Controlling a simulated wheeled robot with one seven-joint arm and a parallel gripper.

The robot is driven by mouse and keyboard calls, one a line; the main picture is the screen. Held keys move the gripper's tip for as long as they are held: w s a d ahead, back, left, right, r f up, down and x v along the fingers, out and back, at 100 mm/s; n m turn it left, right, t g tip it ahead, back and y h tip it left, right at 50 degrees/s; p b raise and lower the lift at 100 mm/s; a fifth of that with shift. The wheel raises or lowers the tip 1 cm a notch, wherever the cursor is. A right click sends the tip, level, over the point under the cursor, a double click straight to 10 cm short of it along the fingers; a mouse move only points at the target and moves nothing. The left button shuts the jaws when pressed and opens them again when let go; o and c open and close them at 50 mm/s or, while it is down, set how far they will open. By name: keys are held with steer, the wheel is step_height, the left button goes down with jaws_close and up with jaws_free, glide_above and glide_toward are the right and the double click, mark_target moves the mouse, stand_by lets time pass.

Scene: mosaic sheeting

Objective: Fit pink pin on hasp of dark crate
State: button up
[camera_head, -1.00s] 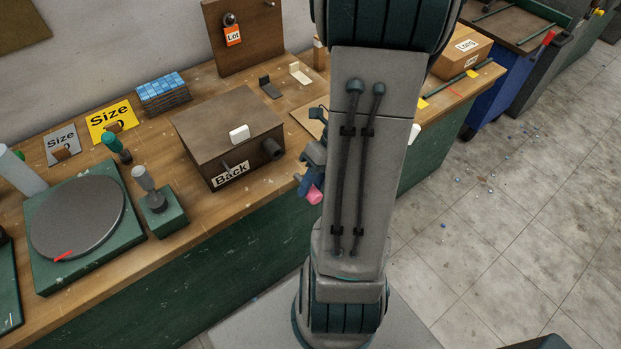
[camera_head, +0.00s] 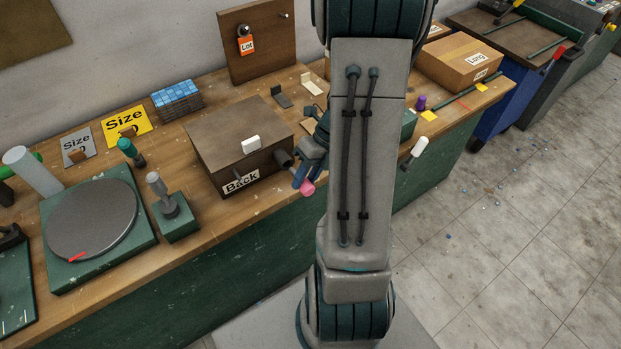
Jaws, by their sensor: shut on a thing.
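The dark crate (camera_head: 235,135) is a brown box with a "Back" label on its front, standing on the workbench. A white block-like fitting (camera_head: 251,144) sits at its top front edge. A dark round stub (camera_head: 284,158) sticks out near its right corner. My gripper (camera_head: 303,180) is just right of that stub, partly hidden behind my arm. It is shut on the pink pin (camera_head: 307,188), whose pink end shows below the fingers. From this view I cannot tell whether the pin touches the crate.
A green turntable (camera_head: 92,221) and a small green stand with a grey knob (camera_head: 174,209) are left of the crate. Blue tiles (camera_head: 177,95) and a board with a "Lot" tag (camera_head: 257,40) are behind. A cardboard box (camera_head: 457,62) is at the right. Bare bench lies in front.

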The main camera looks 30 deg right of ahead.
steer(key=shift+w+a+p, duration=0.1)
steer(key=shift+w+p, duration=0.85)
steer(key=shift+w, duration=1.85)
steer(key=shift+w, duration=0.15)
steer(key=o, duration=1.1)
steer(key=shift+r, duration=0.1)
steer(key=v, duration=1.3)
steer(key=shift+d+r+b, duration=0.2)
steer(key=shift+r+b, duration=0.05)
steer(key=shift+b, duration=0.05)
